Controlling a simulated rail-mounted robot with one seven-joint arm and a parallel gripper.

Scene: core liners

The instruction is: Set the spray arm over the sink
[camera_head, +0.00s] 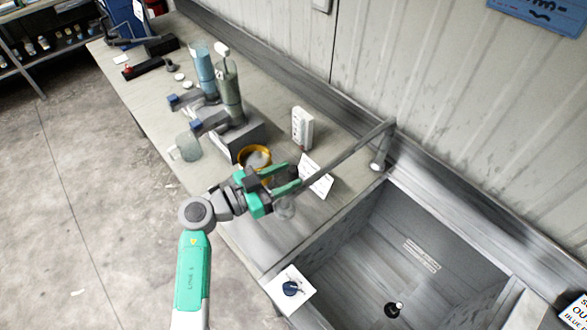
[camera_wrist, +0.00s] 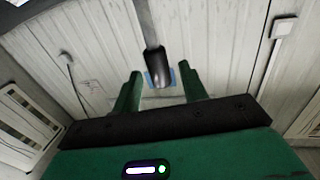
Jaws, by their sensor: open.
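The spray arm (camera_head: 345,153) is a thin grey bar. It runs from near the wall, behind the sink's back left corner, down-left over the counter, to the left of the sink basin. The sink (camera_head: 365,240) is a deep grey metal basin at the lower right with a drain in its floor. My gripper (camera_head: 292,180) is open at the near end of the bar. In the wrist view, the bar's dark rounded end (camera_wrist: 156,67) shows between the two green fingers, touching neither visibly. I cannot tell how deep it sits between them.
A yellow container (camera_head: 254,157) stands just behind my gripper. A white card (camera_head: 316,176) and a white box (camera_head: 302,128) are close by. Blue and green cylinders (camera_head: 229,92) stand further left. A knob on a white plate (camera_head: 291,288) sits at the sink's front left.

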